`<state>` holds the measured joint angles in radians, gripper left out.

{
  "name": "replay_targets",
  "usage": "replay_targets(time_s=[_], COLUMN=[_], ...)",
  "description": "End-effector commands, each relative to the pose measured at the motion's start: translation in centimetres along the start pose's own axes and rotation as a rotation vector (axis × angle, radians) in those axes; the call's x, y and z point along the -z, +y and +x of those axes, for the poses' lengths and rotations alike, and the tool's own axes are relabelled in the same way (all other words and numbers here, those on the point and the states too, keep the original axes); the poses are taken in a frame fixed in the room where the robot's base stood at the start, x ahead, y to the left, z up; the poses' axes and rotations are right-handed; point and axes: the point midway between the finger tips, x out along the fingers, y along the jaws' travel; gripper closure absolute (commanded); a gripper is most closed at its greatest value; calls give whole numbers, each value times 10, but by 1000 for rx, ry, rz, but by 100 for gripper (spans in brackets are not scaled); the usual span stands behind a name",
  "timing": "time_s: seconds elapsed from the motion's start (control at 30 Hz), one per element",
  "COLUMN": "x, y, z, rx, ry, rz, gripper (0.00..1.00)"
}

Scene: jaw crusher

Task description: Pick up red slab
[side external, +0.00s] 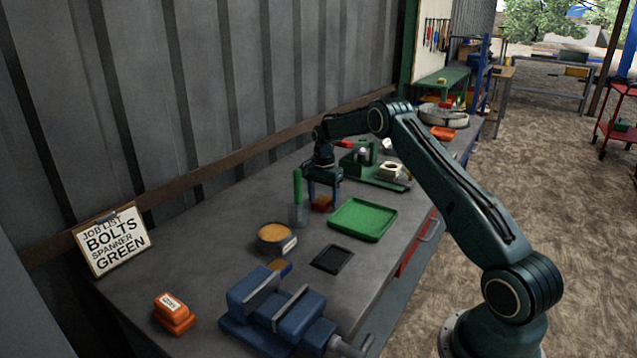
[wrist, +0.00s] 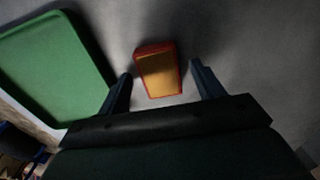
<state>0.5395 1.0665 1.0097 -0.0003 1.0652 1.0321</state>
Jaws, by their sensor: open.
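The red slab (wrist: 158,71) lies on the grey bench in the wrist view, a small block with red edges and an orange-yellow top. It sits between and slightly beyond the two fingers of my gripper (wrist: 162,84), which is open, with a gap on each side. In the side external view my gripper (side external: 322,195) points down over the slab (side external: 321,204), which shows low between the fingers. I cannot tell the exact height of the fingertips above the bench.
A green tray (side external: 363,219) lies close to the right of my gripper. A grey holder with a green handle (side external: 298,205) stands close on the left. A round tin (side external: 275,238), black pad (side external: 332,259) and blue vise (side external: 275,310) are nearer the camera. A green machine (side external: 371,170) stands behind.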

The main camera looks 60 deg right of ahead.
Motion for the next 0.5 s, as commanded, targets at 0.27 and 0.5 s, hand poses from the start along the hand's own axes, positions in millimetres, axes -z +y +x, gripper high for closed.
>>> replay_targets(time_s=[0.27,0.5], x=[0,0], y=[0,0], z=[0,0], rx=[0,0], ry=[0,0], rz=[0,0], gripper=[46,94])
